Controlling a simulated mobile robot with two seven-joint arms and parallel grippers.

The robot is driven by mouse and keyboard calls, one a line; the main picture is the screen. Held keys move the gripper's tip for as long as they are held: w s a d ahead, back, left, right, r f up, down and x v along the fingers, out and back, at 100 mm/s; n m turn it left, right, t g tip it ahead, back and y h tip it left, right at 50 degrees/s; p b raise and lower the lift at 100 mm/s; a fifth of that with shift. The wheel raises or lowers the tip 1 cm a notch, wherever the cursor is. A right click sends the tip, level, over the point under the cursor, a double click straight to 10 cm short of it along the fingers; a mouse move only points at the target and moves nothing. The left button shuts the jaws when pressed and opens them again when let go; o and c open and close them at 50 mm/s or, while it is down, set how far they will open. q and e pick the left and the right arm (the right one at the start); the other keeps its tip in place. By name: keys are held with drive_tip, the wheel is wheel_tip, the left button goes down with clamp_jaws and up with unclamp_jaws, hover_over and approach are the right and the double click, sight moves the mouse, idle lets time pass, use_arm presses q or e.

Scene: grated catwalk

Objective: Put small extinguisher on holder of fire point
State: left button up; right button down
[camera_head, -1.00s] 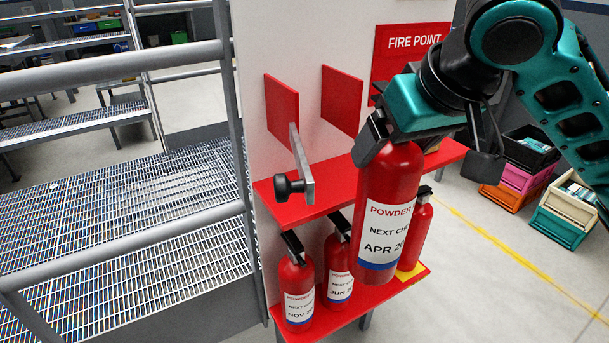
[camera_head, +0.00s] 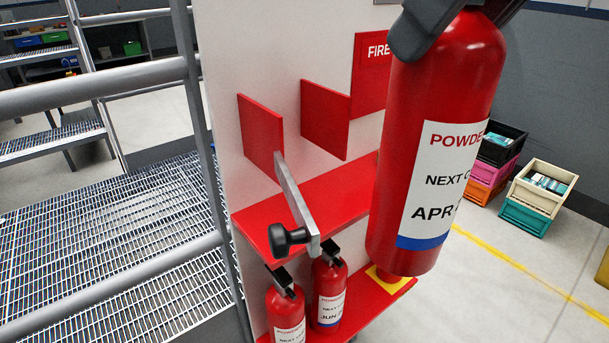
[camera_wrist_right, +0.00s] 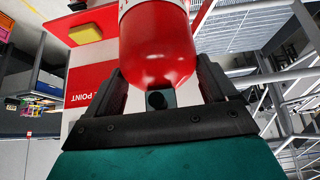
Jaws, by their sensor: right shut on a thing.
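My right gripper (camera_head: 440,22) is shut on the top of a red extinguisher (camera_head: 440,150), labelled "POWDER" and "APR". It hangs close to my head camera, slightly tilted, right of the fire point (camera_head: 228,110). In the right wrist view its rounded red end (camera_wrist_right: 158,50) shows between the two dark fingers. The fire point is a white panel with a red upper shelf (camera_head: 325,200), two red upright plates (camera_head: 262,130) and a grey bar (camera_head: 297,205) with a black knob (camera_head: 288,240). I cannot tell which part is the holder. My left gripper is out of view.
Two red extinguishers (camera_head: 286,312) (camera_head: 328,290) stand on the lower red shelf (camera_head: 365,318), with a yellow patch (camera_head: 388,280) at right. Grey railings (camera_head: 95,88) and grating (camera_head: 130,215) lie left. Crates (camera_head: 535,198) stand on the floor at right.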

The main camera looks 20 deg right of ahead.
drive_tip(key=w+a+p, duration=0.1)
drive_tip(key=w+a, duration=0.2)
drive_tip(key=w, duration=0.6)
drive_tip(key=w+a+p, duration=0.1)
drive_tip(key=w+a, duration=0.3)
drive_tip(key=w, duration=0.5)
drive_tip(key=f, duration=0.6)
drive_tip(key=shift+w+d+f, duration=0.1)
drive_tip(key=shift+w+f, duration=0.05)
drive_tip(key=shift+w, duration=0.2)
drive_tip(key=shift+f, duration=0.15)
unclamp_jaws()
drive_tip(key=shift+s+f, duration=0.1)
drive_tip(key=shift+f, duration=0.1)
drive_tip(key=shift+r, duration=0.1)
